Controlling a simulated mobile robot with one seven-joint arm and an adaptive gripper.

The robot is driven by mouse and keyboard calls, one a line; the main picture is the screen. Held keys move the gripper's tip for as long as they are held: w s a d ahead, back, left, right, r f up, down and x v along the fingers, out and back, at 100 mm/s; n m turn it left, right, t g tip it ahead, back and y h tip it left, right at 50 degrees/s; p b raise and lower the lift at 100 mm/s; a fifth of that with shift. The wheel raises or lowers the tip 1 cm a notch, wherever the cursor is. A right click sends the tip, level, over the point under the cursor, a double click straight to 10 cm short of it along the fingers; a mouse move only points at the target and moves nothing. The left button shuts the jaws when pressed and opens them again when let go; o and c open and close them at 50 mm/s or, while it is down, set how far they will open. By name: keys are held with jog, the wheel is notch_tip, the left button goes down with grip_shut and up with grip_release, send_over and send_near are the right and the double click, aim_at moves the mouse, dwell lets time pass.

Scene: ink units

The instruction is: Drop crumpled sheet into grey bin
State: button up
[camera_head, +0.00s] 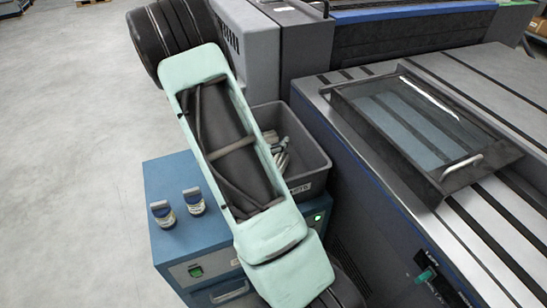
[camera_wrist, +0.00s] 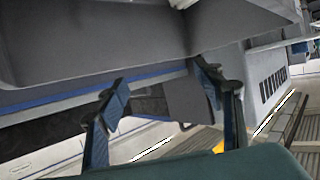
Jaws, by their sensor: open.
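The grey bin (camera_head: 312,178) stands in the head view behind my pale green arm, which hides its left part. Several pale crumpled pieces (camera_head: 281,158) lie inside it; I cannot tell whether the task's sheet is one of them. No separate crumpled sheet shows elsewhere. My gripper (camera_wrist: 165,92) shows in the wrist view with its two blue-padded fingers wide apart and nothing held between them. It is out of sight in the head view. A large grey surface (camera_wrist: 90,40) fills the top of the wrist view; I cannot tell whether it is the bin.
A dark glass-topped tray with a handle (camera_head: 425,120) lies on the grey machine (camera_head: 500,215) at right. Open floor (camera_head: 75,130) is at left.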

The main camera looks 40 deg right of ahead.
jog(key=v, duration=0.8)
jog(key=shift+w+a, duration=0.1)
